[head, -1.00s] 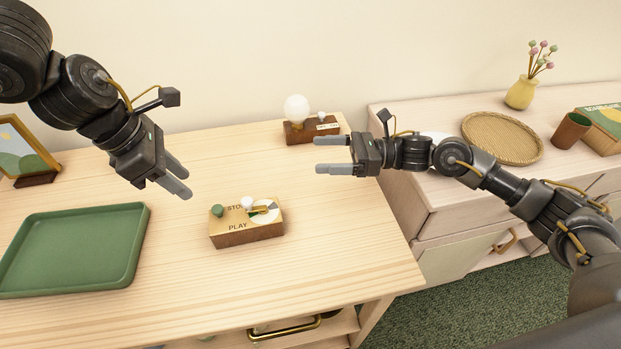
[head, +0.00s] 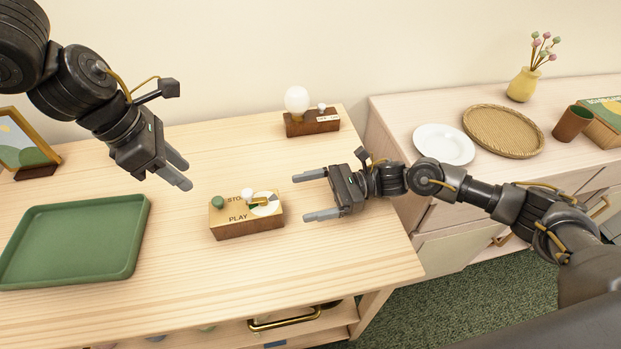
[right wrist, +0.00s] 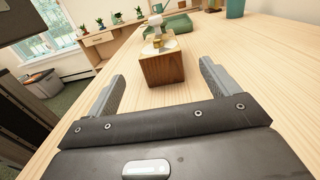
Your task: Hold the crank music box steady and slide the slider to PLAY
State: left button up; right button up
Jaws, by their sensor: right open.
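The crank music box (head: 248,228) is a small wooden box with a yellow top marked STOP and PLAY, standing on the light wood table. Its green slider knob (head: 217,202) is at the STOP end. A white-knobbed crank (head: 247,195) sits over a pale disc on top. My right gripper (head: 301,198) is open and empty, just right of the box, with its fingers pointing at it. In the right wrist view, the box's brown end (right wrist: 162,70) lies ahead between the fingertips, apart from them. My left gripper (head: 187,175) is open and empty, above and left of the box.
A green tray (head: 140,240) lies left of the box. A picture frame (head: 25,145) stands behind it. A lamp on a wooden base (head: 312,123) stands at the table's back. A side cabinet holds a white plate (head: 444,144), woven tray (head: 503,130), vase (head: 523,85) and brown cup (head: 572,123).

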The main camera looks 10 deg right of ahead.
aim_at(276, 204)
jog(key=a, duration=0.7)
jog(key=shift+s+a+f, duration=0.15)
jog(key=shift+s+a, duration=0.1)
